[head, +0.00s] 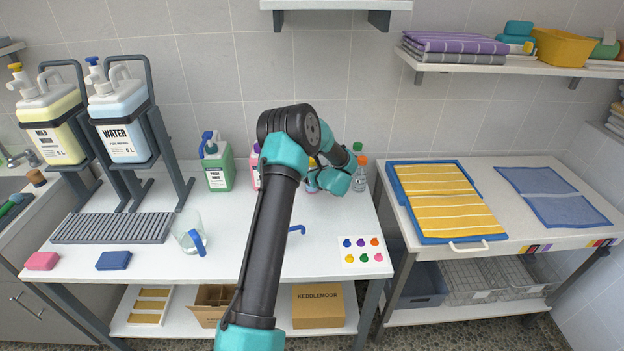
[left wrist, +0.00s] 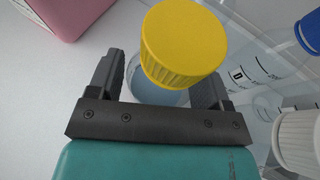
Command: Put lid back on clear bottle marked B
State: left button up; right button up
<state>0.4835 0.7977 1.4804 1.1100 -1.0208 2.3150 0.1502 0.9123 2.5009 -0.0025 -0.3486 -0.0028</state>
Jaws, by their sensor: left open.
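My left gripper (left wrist: 165,85) is open. A yellow ribbed cap (left wrist: 185,43) shows at its fingers in the left wrist view, above a clear container with pale blue contents (left wrist: 150,92). I cannot tell whether the fingers touch it. Beside it is a clear bottle with black scale marks and a letter that looks like D (left wrist: 238,75). A white ribbed cap (left wrist: 299,142) and a blue cap (left wrist: 311,32) show at the right edge. In the head view, my left arm hides most of the bottles; an orange-capped clear bottle (head: 361,175) shows. No B mark is readable.
A green jug (head: 215,167) and a partly hidden pink bottle (head: 255,168) stand by the wall. A clear jug with a blue handle (head: 187,233) stands at left. A card with coloured dots (head: 361,251) lies front right. The white tabletop (head: 130,233) has free room.

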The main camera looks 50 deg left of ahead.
aim_at(314, 166)
pick_arm(q)
jog(key=shift+c, duration=0.5)
jog(key=c, duration=0.7)
jog(key=shift+o, duration=0.2)
jog(key=shift+r, duration=0.45)
notch_tip(314, 166, up, 3)
jog(key=shift+d+f, duration=0.1)
jog(key=s+d+r, duration=0.1)
jog(key=s+d, duration=0.9)
jog(key=d, duration=0.2)
jog(key=shift+s+r, duration=0.2)
jog(key=shift+s, duration=0.15)
